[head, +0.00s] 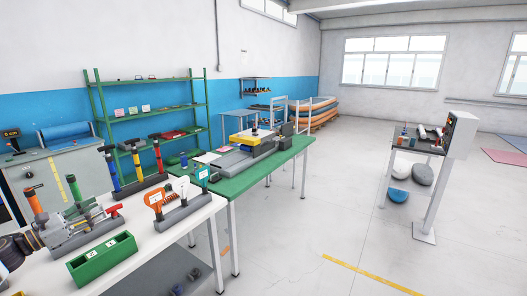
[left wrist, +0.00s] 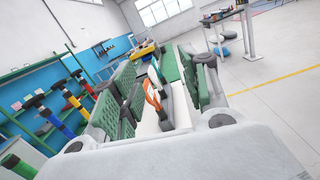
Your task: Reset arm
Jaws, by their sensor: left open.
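My left gripper (head: 92,222) is at the lower left of the head view, over the white table. In the left wrist view, its two fingers with green pads (left wrist: 158,78) are spread apart. An orange-handled tool (left wrist: 152,92) shows between the fingers, and none of its parts looks gripped. In the head view, orange- and white-handled tools (head: 155,200) stand in a grey rack to the right of the gripper. My right gripper is not in view.
A green bin (head: 102,258) sits on the white table (head: 150,240) in front of the gripper. Colored pumps (head: 137,165) stand upright behind it. A green table (head: 225,187) adjoins at the right. The floor (head: 300,235) beyond is clear up to a small grey table (head: 418,149).

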